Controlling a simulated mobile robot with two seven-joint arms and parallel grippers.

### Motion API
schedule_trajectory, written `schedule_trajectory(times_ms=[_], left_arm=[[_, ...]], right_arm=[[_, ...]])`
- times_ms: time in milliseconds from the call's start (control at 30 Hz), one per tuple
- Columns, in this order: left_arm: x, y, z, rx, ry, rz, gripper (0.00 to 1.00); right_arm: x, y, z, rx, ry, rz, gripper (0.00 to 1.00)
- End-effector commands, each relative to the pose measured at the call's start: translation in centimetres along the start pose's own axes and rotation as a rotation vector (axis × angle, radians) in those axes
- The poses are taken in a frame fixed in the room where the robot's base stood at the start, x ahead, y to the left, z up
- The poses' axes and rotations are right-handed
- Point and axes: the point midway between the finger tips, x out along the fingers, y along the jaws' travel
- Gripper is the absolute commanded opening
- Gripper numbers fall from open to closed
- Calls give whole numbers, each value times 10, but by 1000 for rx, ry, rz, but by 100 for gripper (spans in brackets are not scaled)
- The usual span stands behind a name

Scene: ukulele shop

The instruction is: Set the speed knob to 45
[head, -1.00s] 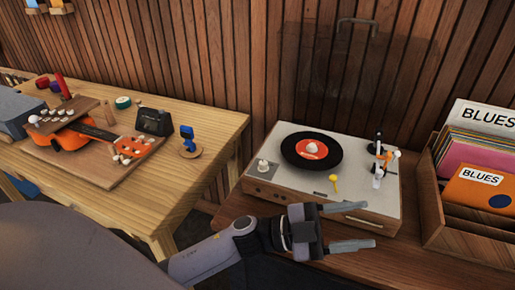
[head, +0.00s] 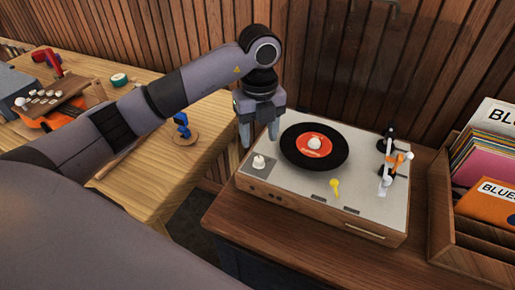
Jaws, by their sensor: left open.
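The record player (head: 300,195) stands on the dark wooden table, with a black record (head: 330,158) with a red label on its platter. A white knob (head: 259,162) sits on a darker plate at the left of the deck; its markings are too small to read. My right gripper is not in view.
The white and orange tonearm (head: 388,170) is at the deck's right. A wooden crate (head: 480,238) of records stands to the right.

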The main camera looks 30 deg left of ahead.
Motion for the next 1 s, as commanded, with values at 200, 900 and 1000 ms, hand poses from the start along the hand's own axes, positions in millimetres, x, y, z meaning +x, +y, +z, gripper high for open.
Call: schedule_trajectory(times_ms=[200, 900, 1000], left_arm=[[30, 1, -1, 1, 4, 5, 55], [69, 0, -1, 4, 3, -1, 26], [69, 0, -1, 4, 3, -1, 0]], right_arm=[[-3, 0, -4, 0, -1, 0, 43], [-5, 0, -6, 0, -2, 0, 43], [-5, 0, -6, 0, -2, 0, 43]])
